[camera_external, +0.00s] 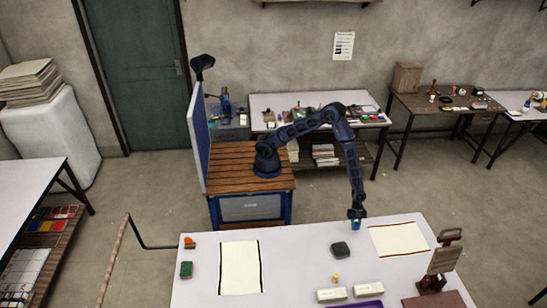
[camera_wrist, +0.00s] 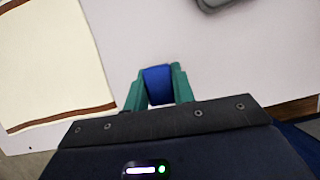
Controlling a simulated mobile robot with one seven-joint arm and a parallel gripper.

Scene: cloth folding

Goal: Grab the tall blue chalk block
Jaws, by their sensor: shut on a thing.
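The blue chalk block (camera_wrist: 157,84) sits between the two green fingers of my gripper (camera_wrist: 157,90) in the wrist view, and the fingers are shut on it. In the external view the blue block (camera_external: 355,226) shows as a small patch below my gripper (camera_external: 356,218), near the far edge of the white table (camera_external: 300,245). My arm points straight down there. I cannot tell whether the block's bottom touches the table.
A cream cloth with a dark red border (camera_external: 398,239) lies right of the gripper. A dark grey rounded item (camera_external: 341,250) lies to its left. A second cloth (camera_external: 240,267), white boxes (camera_external: 331,294), a yellow item (camera_external: 336,278) and a wooden stand (camera_external: 445,255) are also on the table.

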